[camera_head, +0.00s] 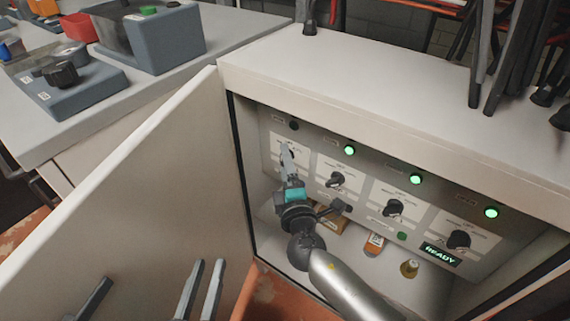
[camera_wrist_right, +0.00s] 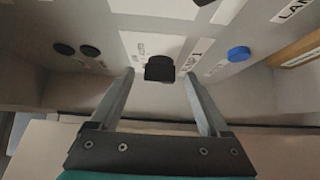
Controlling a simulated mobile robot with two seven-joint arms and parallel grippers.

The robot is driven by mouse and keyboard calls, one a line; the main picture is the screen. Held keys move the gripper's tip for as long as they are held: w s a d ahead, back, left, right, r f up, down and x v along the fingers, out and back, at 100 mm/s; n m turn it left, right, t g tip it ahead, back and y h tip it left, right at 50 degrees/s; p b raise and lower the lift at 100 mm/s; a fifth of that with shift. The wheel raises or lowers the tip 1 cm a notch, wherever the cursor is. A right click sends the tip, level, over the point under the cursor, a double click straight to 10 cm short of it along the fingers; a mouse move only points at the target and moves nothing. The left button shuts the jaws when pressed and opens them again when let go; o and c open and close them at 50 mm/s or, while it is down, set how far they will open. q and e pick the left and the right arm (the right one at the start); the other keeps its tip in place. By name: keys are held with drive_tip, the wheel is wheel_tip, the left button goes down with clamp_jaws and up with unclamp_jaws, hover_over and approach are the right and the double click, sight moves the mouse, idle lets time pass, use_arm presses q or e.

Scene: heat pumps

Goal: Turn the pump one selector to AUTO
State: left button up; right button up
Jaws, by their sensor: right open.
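The pump one selector (camera_head: 290,156) is at the far left of the control panel inside the open cabinet, mostly hidden behind my right gripper (camera_head: 287,152). In the right wrist view the selector is a black knob (camera_wrist_right: 160,68) on a white label plate, with its lettering too small to read surely. The right gripper's fingertips (camera_wrist_right: 160,76) stand open, one on each side of the knob, with gaps showing; contact is not visible. My left gripper (camera_head: 150,288) shows only as grey finger bars set apart at the lower left, in front of the cabinet door.
The cabinet door (camera_head: 130,200) stands open at the left. Other selectors (camera_head: 337,180) sit along the panel to the right, under lit green lamps (camera_head: 349,149); the leftmost lamp (camera_head: 293,125) is dark. Bottles (camera_head: 375,244) stand on the cabinet floor. A READY display (camera_head: 440,254) glows.

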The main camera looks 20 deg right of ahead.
drive_tip(key=shift+w, duration=0.4)
clamp_jaws()
idle(0.4)
